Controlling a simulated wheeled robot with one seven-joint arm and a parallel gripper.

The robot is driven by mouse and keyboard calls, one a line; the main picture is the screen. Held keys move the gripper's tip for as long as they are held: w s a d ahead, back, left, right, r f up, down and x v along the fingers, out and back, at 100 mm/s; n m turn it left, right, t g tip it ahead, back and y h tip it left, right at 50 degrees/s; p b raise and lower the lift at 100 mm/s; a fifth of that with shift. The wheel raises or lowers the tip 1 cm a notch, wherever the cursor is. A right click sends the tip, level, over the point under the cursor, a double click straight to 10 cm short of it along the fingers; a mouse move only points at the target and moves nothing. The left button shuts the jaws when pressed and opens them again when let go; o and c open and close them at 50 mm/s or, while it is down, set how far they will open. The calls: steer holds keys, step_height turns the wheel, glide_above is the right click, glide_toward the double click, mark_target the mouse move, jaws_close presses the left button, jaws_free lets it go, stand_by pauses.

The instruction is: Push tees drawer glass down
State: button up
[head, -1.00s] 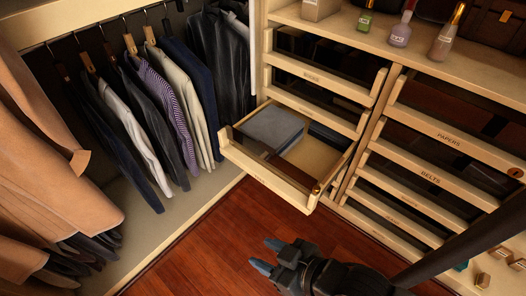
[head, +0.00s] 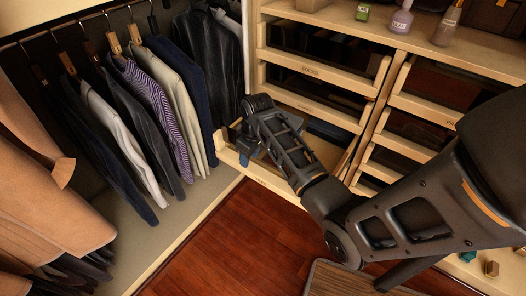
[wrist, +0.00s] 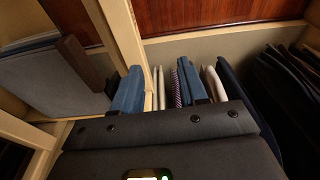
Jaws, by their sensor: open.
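The open drawer (head: 277,183) is pulled out below the closed ones; its front label cannot be read here, so I cannot confirm it is the tees drawer. Grey-blue folded cloth (wrist: 45,82) lies inside, with a dark brown bar (wrist: 84,62) beside it. A clear glass panel cannot be made out for certain. My gripper (head: 244,156) is over the drawer's left front corner, pointing down. The drawer's pale edge (wrist: 119,38) runs beside the left finger; contact cannot be told.
Hanging shirts and jackets (head: 150,110) are close to the left of the drawer. Closed drawers (head: 312,75) are stacked above it, and more (head: 425,105) stand to the right. Bottles (head: 401,18) stand on the top shelf. Red wood floor (head: 225,245) is open in front.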

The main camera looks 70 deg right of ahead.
steer(key=g, duration=0.2)
glide_toward(268, 155)
steer(key=shift+w+d+r+b, duration=0.1)
steer(key=shift+w+d+b, duration=0.15)
steer(key=shift+b, duration=0.1)
steer(key=shift+s+d, duration=0.1)
step_height(268, 155, down, 8)
steer(key=shift+r+b, duration=0.2)
steer(key=shift+b, duration=0.35)
jaws_close()
